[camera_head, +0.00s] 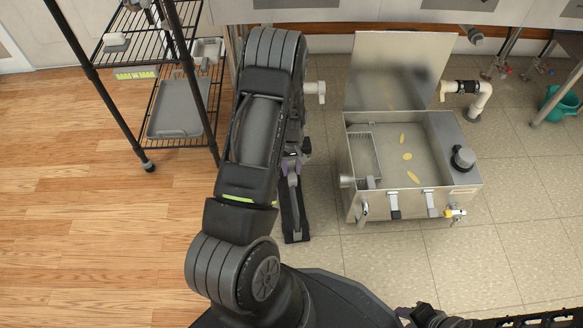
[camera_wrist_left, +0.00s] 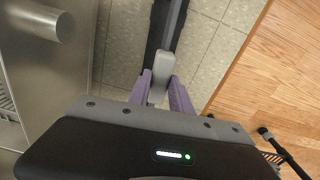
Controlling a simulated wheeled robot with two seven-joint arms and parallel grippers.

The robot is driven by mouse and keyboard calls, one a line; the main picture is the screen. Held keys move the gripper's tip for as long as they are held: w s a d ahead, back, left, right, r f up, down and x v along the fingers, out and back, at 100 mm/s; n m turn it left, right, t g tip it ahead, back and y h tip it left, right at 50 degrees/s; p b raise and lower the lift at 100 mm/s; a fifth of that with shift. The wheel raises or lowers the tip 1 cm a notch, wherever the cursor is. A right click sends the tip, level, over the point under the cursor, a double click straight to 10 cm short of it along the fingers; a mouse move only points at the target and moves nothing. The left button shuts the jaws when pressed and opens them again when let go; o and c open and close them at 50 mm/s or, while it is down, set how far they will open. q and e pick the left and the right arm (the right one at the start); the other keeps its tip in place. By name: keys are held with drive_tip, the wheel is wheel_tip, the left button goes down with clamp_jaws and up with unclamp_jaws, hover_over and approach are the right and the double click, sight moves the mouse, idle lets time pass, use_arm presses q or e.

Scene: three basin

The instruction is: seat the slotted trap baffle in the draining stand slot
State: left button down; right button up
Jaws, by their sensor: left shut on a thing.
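A steel trap basin (camera_head: 440,200) stands open on the tiles, its lid (camera_head: 400,70) raised. A slotted metal plate (camera_head: 364,157), which looks like the baffle, is inside at its left end. My left gripper (camera_head: 291,168) is left of the basin and apart from it. It is shut on the grey grip of a long dark tool (camera_head: 295,215). In the left wrist view the purple fingers (camera_wrist_left: 160,95) close around this grip (camera_wrist_left: 158,91). I cannot make out the draining stand. A dark part at the head view's bottom edge may be my right gripper (camera_head: 432,317); its jaws are unclear.
A black wire rack (camera_head: 157,60) with a grey tray (camera_head: 178,108) stands at upper left. Several yellow pieces lie in the basin, with a dark round knob (camera_head: 463,158) at its right. A white pipe (camera_head: 482,95) runs behind. Floor in front of the basin is clear.

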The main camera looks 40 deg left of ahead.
use_arm(q)
drive_tip(key=shift+f, duration=0.15)
drive_tip(key=shift+f+b, duration=0.9)
drive_tip(key=shift+f, duration=0.1)
drive_tip(key=shift+r, duration=0.1)
drive_tip(key=c, duration=1.1)
unclamp_jaws()
